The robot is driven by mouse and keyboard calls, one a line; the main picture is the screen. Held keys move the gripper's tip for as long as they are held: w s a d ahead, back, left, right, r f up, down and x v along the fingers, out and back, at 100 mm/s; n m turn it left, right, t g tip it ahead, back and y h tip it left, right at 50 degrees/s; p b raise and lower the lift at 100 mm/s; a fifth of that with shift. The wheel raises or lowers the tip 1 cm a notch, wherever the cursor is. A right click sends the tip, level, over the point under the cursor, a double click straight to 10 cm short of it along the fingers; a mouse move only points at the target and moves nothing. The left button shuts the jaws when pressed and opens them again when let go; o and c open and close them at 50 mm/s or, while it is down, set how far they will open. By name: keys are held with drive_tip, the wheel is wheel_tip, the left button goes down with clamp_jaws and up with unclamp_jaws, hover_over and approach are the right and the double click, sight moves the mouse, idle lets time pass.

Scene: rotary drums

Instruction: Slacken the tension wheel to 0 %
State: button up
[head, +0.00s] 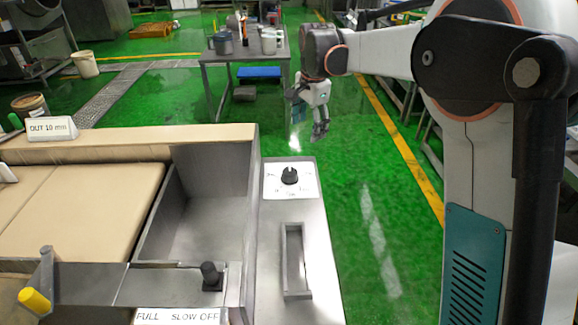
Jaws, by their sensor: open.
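A black knob (289,176) stands on a white dial plate (276,192) with small markings, on the grey metal panel right of the machine. It looks like the tension wheel, but its markings are too small to read. My gripper (319,130) hangs pointing down above the green floor, beyond the panel and to the upper right of the knob. It is open and empty, apart from the knob.
A long recessed slot (296,262) lies in the panel in front of the dial. A black upright knob (211,276) and a yellow-ended lever (36,299) are at the machine's front, by a FULL, SLOW, OFF label (180,316). A cluttered table (244,55) stands behind.

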sight(290, 171)
drive_tip(key=w+a+f+m+g, duration=0.1)
drive_tip(key=w+a+f+m, duration=0.1)
drive_tip(key=w+f, duration=0.25)
drive_tip(key=w+a+f+m+g, duration=0.1)
drive_tip(key=w+a+f, duration=0.2)
drive_tip(key=f, duration=0.3)
wheel_tip(290, 171, down, 14)
drive_tip(key=b, duration=0.4)
drive_tip(key=shift+s, duration=0.15)
drive_tip(key=c, duration=1.1)
